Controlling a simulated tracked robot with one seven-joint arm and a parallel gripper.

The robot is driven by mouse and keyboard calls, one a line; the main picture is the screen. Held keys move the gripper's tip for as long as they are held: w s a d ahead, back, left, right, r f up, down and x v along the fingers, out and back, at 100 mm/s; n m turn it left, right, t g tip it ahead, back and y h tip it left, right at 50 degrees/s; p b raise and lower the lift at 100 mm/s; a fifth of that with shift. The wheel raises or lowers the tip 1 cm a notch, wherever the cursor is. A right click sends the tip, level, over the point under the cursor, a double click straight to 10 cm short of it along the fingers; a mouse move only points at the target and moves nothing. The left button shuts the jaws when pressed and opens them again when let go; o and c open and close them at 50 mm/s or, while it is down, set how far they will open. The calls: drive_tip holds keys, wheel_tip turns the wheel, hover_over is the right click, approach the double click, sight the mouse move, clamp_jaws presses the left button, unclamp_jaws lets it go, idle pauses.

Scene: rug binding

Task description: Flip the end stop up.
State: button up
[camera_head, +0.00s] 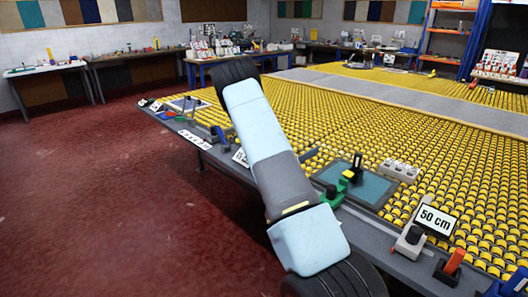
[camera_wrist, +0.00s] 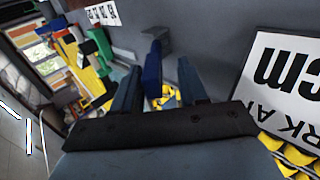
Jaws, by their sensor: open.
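No part is labelled as the end stop. A dark blue upright bar (camera_wrist: 152,72) beside a grey block (camera_wrist: 157,40) looks most like it, in the wrist view. My gripper (camera_wrist: 158,85) is open, its two fingers standing on either side of the bar; the picture does not show whether they touch it. A blue lever (camera_head: 219,134) stands at the table edge left of my arm in the head view, and may be the same part. My gripper cannot be made out in the head view, where my arm covers part of the table edge.
A white sign with "cm" (camera_wrist: 290,75) stands close right of my gripper. A green clamp (camera_head: 333,196) and teal plate (camera_head: 371,187) lie beside my arm. A "50 cm" sign (camera_head: 434,219) and orange lever (camera_head: 454,259) stand further right. Red floor (camera_head: 100,200) is clear.

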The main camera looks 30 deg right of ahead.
drive_tip(key=v, duration=1.3)
drive_tip(key=shift+w, duration=0.3)
drive_tip(key=shift+a+r, duration=0.1)
drive_tip(key=shift+r, duration=0.1)
